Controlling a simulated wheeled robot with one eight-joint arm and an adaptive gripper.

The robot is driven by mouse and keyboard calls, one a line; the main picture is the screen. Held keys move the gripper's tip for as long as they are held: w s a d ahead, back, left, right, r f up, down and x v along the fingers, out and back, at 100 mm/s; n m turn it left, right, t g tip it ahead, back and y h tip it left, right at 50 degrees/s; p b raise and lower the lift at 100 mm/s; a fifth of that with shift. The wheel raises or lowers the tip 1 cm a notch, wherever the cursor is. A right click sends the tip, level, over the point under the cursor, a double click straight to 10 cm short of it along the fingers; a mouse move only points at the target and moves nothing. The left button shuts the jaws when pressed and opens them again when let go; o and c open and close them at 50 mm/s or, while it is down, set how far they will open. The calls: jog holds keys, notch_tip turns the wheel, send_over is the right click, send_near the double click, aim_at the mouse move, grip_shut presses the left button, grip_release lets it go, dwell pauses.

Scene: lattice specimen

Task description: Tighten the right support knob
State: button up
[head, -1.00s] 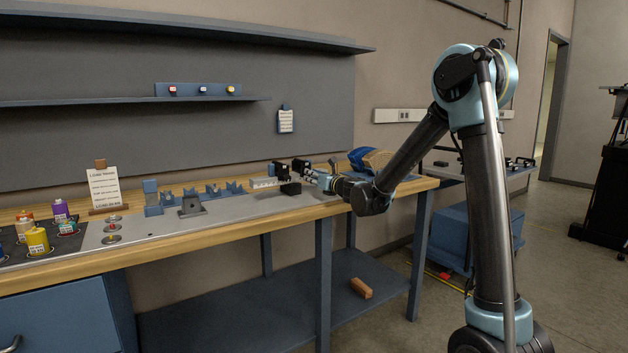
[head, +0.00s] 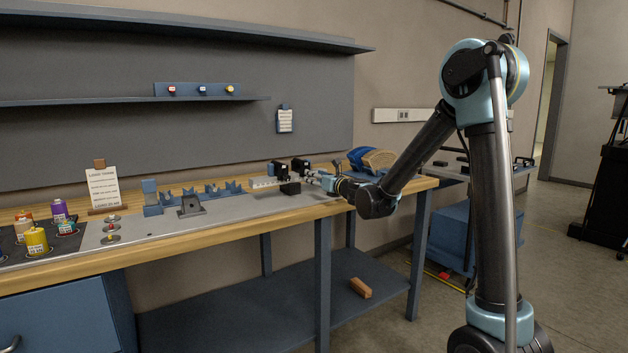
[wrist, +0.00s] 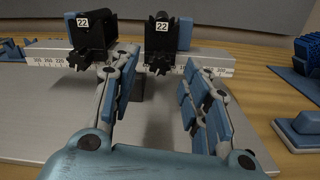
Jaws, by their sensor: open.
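Two black supports marked 22 stand on a white scaled rail (wrist: 215,65). The right support (wrist: 160,42) is in the upper middle of the wrist view, and the left support (wrist: 92,42) is to its left. In the head view they are small, the right one (head: 300,167) close to my gripper (head: 320,177). My gripper (wrist: 159,66) is open, its two blue-padded fingers pointing at the right support, one on each side of its front in the picture. Nothing is held. I cannot tell the right knob clearly from the black body, nor whether a finger touches it.
Blue V-shaped holders (head: 222,190) and a grey bracket (head: 190,206) stand left on the bench. Weights, a yellow can (head: 36,241) and a sign (head: 103,188) are farther left. Blue objects (wrist: 300,128) lie right of the gripper. The grey plate before the rail is clear.

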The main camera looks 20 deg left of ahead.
jog(key=v, duration=0.9)
jog(key=shift+d, duration=0.2)
jog(key=shift+s+d, duration=0.1)
jog(key=shift+s, duration=0.05)
